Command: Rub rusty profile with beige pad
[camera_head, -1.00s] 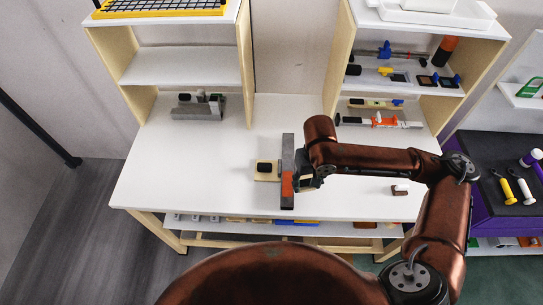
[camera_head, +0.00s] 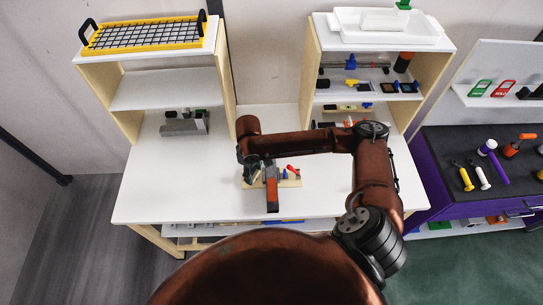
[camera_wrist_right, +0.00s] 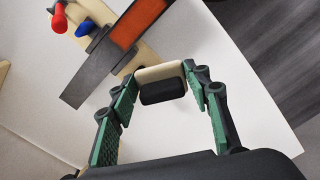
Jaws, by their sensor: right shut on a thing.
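The grey profile (camera_head: 272,190) with an orange rusty patch lies across a beige board on the table in the head view. It runs diagonally at the top of the right wrist view (camera_wrist_right: 88,75), its rusty patch to the upper right. My right gripper (camera_head: 254,173) is just left of the profile. In the wrist view, its green-padded fingers (camera_wrist_right: 160,84) are shut on the beige pad (camera_wrist_right: 160,72), which has a black handle. The pad appears close beside the profile; I cannot tell if they touch. My left gripper is not in view.
The beige board (camera_head: 291,183) carries red and blue clamp parts. A grey metal block (camera_head: 184,126) sits at the table's back left. Shelves (camera_head: 165,90) rise behind on both sides. The white table (camera_head: 160,190) is clear at left.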

